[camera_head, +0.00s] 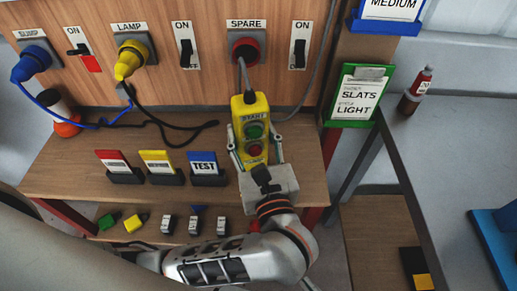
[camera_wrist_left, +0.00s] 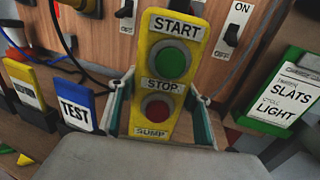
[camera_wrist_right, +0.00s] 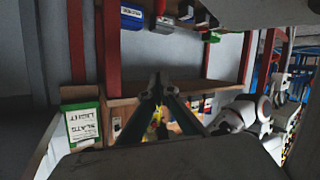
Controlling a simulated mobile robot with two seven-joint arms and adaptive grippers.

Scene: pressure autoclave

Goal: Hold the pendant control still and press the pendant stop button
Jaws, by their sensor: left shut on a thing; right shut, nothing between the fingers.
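The yellow pendant control (camera_head: 249,103) hangs upright on its cable in front of the wooden panel. It carries a green START button (camera_wrist_left: 172,62) and, below it, the red stop button (camera_wrist_left: 156,108), uncovered in the left wrist view. My left gripper (camera_head: 253,135) is shut on the pendant, with one finger on each side. These fingers also show in the left wrist view (camera_wrist_left: 160,95). My right gripper (camera_wrist_right: 157,80) is shut and empty in the right wrist view. A bit of yellow shows beyond its fingers, too small to identify surely. I cannot make out the right gripper in the head view.
Red, yellow and blue TEST cards (camera_head: 204,163) stand on the bench left of the pendant. The panel holds switches (camera_head: 185,45) and plugs with loose cables. A green-framed SLATS LIGHT sign (camera_head: 357,95) stands to the right. My left arm crosses the front of the bench.

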